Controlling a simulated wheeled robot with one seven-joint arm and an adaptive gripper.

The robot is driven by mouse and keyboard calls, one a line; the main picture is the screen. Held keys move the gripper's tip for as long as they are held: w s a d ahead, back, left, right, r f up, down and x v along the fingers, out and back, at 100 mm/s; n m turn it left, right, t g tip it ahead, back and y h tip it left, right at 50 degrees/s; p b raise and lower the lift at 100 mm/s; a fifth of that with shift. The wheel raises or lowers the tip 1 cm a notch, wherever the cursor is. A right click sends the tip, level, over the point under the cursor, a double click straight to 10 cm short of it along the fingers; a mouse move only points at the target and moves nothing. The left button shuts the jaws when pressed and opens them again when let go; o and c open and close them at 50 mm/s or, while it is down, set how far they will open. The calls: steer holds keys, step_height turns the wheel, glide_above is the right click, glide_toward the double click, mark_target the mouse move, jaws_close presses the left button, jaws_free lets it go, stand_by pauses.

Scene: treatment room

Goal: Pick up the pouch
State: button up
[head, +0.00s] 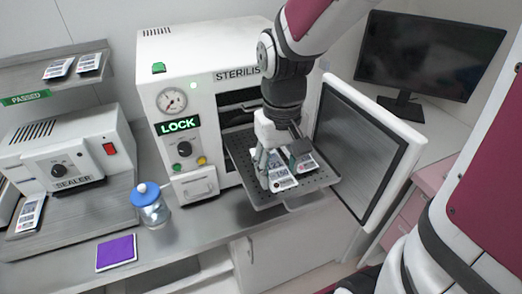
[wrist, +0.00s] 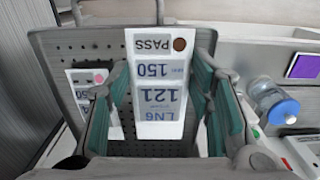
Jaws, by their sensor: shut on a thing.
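A white printed pouch (wrist: 158,88) marked PASS, 150 and 121 is between the fingers of my gripper (wrist: 160,95) in the wrist view. In the head view the pouch (head: 284,183) shows at the front of the pulled-out perforated tray (head: 319,184), under my gripper (head: 268,165). My gripper is shut on this pouch. I cannot tell whether it is clear of the tray. A second pouch (wrist: 84,84) lies on the tray to the left in the wrist view, and beside the gripper in the head view (head: 309,164).
The steriliser (head: 205,60) has its door (head: 362,150) open on the right, close to my arm. A blue-lidded jar (head: 151,208) and a purple pad (head: 116,253) are on the counter to the left. The sealer (head: 70,150) and more pouches stand further left.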

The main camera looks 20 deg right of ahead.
steer(key=s+r+p, duration=0.1)
steer(key=s+p, duration=0.1)
steer(key=s, duration=0.6)
steer(key=shift+s+d+r, duration=0.15)
steer(key=shift+d, duration=0.05)
steer(key=shift+s+r+p, duration=0.1)
steer(key=shift+p, duration=0.55)
steer(key=shift+r+p, duration=0.1)
steer(key=shift+p, duration=0.35)
steer(key=s+p, duration=0.1)
steer(key=p, duration=0.1)
steer(key=s+p, duration=0.1)
steer(key=p, duration=0.2)
steer(key=shift+s+f, duration=0.2)
steer(key=shift+f, duration=0.15)
